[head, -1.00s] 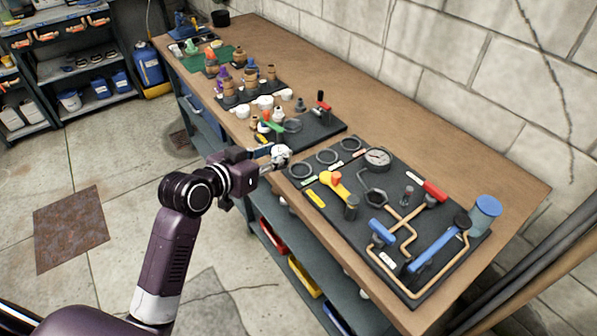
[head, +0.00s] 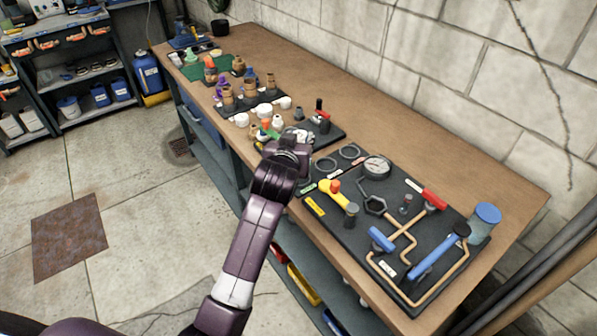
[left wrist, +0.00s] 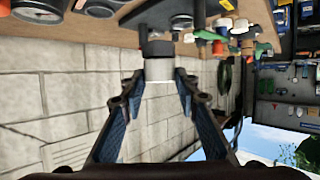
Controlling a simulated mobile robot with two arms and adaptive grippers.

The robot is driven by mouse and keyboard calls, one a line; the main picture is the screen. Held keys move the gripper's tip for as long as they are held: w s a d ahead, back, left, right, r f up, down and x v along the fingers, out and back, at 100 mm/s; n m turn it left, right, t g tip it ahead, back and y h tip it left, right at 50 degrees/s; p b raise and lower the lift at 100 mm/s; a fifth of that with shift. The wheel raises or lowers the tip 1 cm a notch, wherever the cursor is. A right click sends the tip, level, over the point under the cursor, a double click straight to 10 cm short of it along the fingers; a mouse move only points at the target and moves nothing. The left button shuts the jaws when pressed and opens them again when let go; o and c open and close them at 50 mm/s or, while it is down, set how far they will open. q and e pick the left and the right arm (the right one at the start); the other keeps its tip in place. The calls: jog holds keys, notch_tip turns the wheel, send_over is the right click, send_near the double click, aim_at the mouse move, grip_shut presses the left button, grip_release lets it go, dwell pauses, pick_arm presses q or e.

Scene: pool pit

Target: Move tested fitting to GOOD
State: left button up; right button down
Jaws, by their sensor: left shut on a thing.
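My left gripper (head: 297,139) hangs over the near end of the small dark board (head: 327,133) in the head view. In the left wrist view its two fingers (left wrist: 158,88) are closed on a short grey cylindrical fitting (left wrist: 158,68) with a darker upper part. My gripper and wrist mostly hide this fitting in the head view. Dark rings (head: 325,164) (head: 350,150) lie on the large black board (head: 345,232), with small coloured labels beside them. A green label (head: 307,189) shows near my wrist; I cannot read its words. My right gripper is not in view.
A pressure gauge (head: 377,167), a yellow-handled valve (head: 335,189), blue handles and copper pipes crowd the large board. Several fittings stand farther left, with a red-handled piece (head: 321,118) close beyond my gripper. The bench strip along the wall (head: 430,150) is clear.

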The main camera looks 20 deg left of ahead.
pick_arm(q)
notch_tip(320, 180, down, 12)
jog(key=shift+r, duration=0.1)
dwell(0.4)
jog(key=o, duration=1.2)
jog(key=v, duration=1.2)
jog(key=shift+d+b, duration=0.1)
jog(key=shift+b, duration=0.2)
